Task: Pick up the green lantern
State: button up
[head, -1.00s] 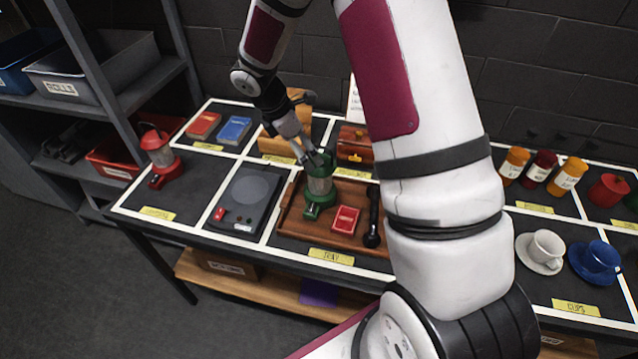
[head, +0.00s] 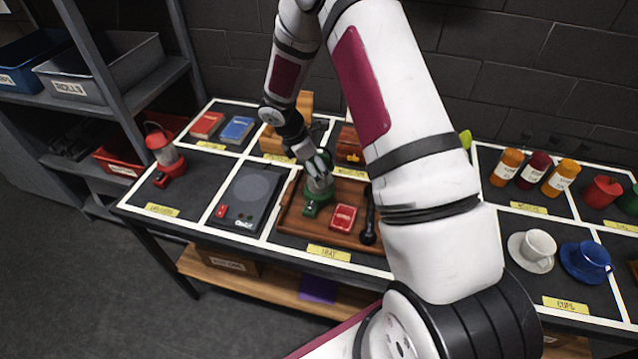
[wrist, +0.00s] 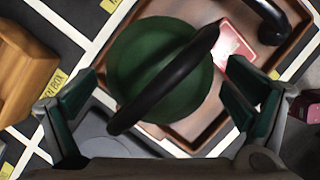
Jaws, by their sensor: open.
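The green lantern (head: 318,193) stands upright on the left side of the wooden tray (head: 345,238). In the wrist view the lantern's round green top (wrist: 150,75) fills the middle, with its black handle (wrist: 165,78) arching across. My gripper (head: 318,168) is at the top of the lantern in the head view. In the wrist view my gripper (wrist: 160,108) is open, with one finger on each side of the lantern's top and visible gaps. The lantern's lower body is hidden in the wrist view.
A red box (head: 343,218) and a black handset-like object (head: 368,220) share the tray. A dark scale-like device (head: 250,197) lies left of it, and a red lantern (head: 166,155) stands farther left.

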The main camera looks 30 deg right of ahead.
jog(key=c, duration=1.8)
jog(key=shift+c, duration=1.2)
jog(key=shift+w+r, duration=0.1)
jog(key=shift+r, duration=0.15)
